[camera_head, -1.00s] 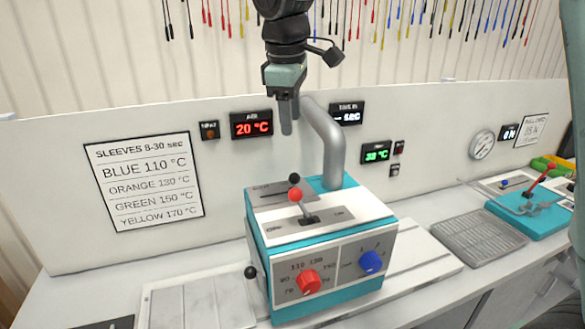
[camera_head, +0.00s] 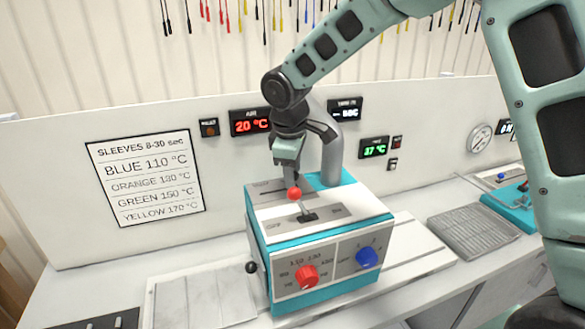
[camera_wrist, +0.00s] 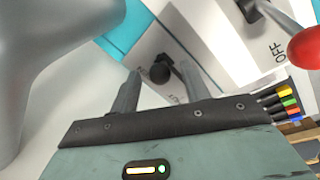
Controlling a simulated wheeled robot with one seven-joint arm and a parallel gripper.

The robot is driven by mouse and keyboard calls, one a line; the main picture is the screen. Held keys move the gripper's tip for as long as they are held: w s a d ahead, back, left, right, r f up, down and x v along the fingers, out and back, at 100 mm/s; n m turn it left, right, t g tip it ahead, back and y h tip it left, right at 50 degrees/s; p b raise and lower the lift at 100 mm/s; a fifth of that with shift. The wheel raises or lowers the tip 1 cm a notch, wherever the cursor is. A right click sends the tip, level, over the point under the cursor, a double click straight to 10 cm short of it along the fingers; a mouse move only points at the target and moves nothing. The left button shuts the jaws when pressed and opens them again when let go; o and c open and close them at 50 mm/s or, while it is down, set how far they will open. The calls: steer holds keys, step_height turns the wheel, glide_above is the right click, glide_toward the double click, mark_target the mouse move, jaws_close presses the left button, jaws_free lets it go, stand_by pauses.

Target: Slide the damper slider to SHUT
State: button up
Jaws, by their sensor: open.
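There the knob is hidden behind the gripper and the red lever ball.
The red-balled lever (camera_head: 294,194) with its OFF lettering stands just in front of my gripper. A thick grey pipe (camera_head: 333,160) rises close behind it. The front carries a red dial (camera_head: 306,277) and a blue dial (camera_head: 367,258).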

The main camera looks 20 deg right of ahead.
jaws_close()
steer(key=a, duration=0.7)
steer(key=shift+a+b, duration=0.25)
steer(key=shift+b, duration=0.1)
jaws_free()
steer(key=shift+a, duration=0.1)
step_height(320, 180, up, 17)
steer(key=s+a+b, duration=0.1)
steer(key=s+b, duration=0.1)
steer(key=b, duration=0.1)
steer(key=shift+s+a, duration=0.35)
steer(key=shift+s, duration=0.05)
